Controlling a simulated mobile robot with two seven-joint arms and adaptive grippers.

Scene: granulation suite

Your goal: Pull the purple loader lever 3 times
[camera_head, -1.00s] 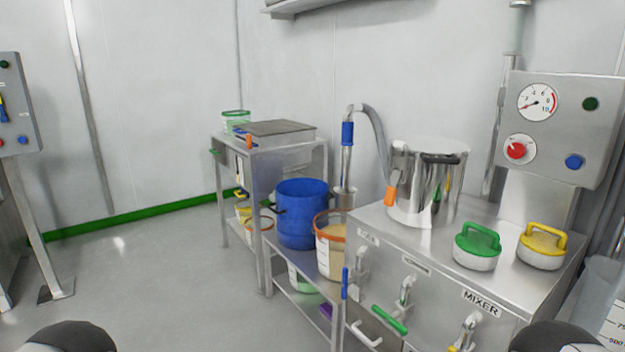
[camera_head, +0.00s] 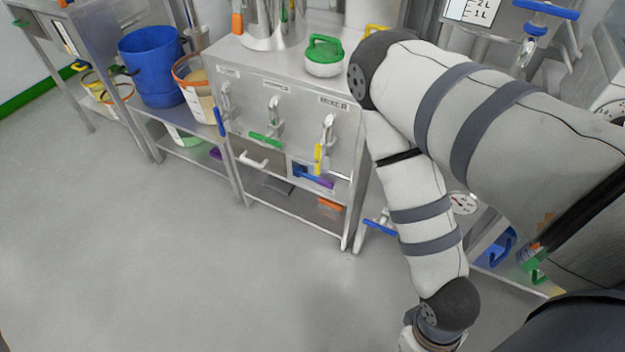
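A purple piece (camera_head: 322,182) shows low on the front of the mixer cabinet, against the end of a blue handle (camera_head: 303,172). I cannot tell whether it is the loader lever. Another small purple thing (camera_head: 216,153) sits further left, beneath the shelf with the blue bucket. My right arm crosses the right side and hangs down in front of the cabinet's right end, with its wrist at the bottom edge. Its gripper is below the picture. My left gripper is not in view.
The mixer cabinet (camera_head: 290,60) has green (camera_head: 266,141) and yellow (camera_head: 318,158) levers. A blue bucket (camera_head: 152,75) and an orange-rimmed bucket (camera_head: 199,98) stand left. A bench with a blue-handled valve (camera_head: 545,10) is partly behind my arm. The floor (camera_head: 150,260) in front is clear.

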